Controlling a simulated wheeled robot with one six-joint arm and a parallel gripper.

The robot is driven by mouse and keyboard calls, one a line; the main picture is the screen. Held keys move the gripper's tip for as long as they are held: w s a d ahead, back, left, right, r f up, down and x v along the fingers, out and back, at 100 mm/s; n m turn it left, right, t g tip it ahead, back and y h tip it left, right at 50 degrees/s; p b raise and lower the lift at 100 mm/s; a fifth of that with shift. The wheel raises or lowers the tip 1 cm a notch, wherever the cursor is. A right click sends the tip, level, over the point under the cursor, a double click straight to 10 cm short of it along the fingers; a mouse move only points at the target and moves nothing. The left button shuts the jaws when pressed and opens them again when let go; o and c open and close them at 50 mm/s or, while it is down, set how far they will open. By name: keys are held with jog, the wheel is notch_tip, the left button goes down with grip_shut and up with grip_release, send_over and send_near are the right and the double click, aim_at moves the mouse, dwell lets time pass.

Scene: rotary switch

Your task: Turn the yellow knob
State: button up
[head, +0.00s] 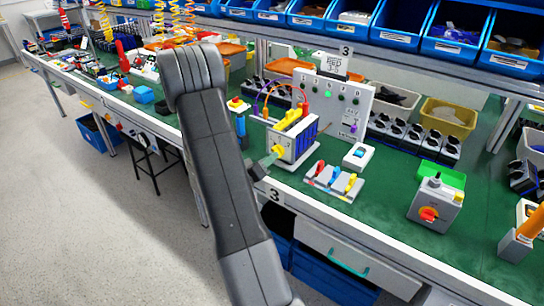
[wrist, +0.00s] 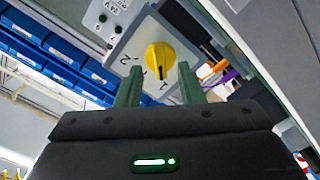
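The yellow knob (wrist: 161,57) sits on a light grey panel (wrist: 132,48) with black position numbers around it in the wrist view. In the head view the knob (head: 278,150) is on the front of a small box (head: 296,147) with dark blue ribbed sides, near the bench's front edge. My gripper (wrist: 159,72) is open and empty, with one green finger at each side of the picture's middle. The knob appears between and just beyond the fingertips; I cannot tell whether they touch it. In the head view my gripper (head: 267,161) is close in front of the knob, partly hidden by my arm.
A grey box with a red-orange rotary knob (head: 429,214) stands to the right on the green bench (head: 385,215). A plate with coloured levers (head: 334,181) and a white switch box (head: 358,156) lie nearer. A grey panel (head: 352,113) stands behind, with blue bins (head: 455,48) above.

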jog(key=shift+x, duration=1.3)
grip_shut()
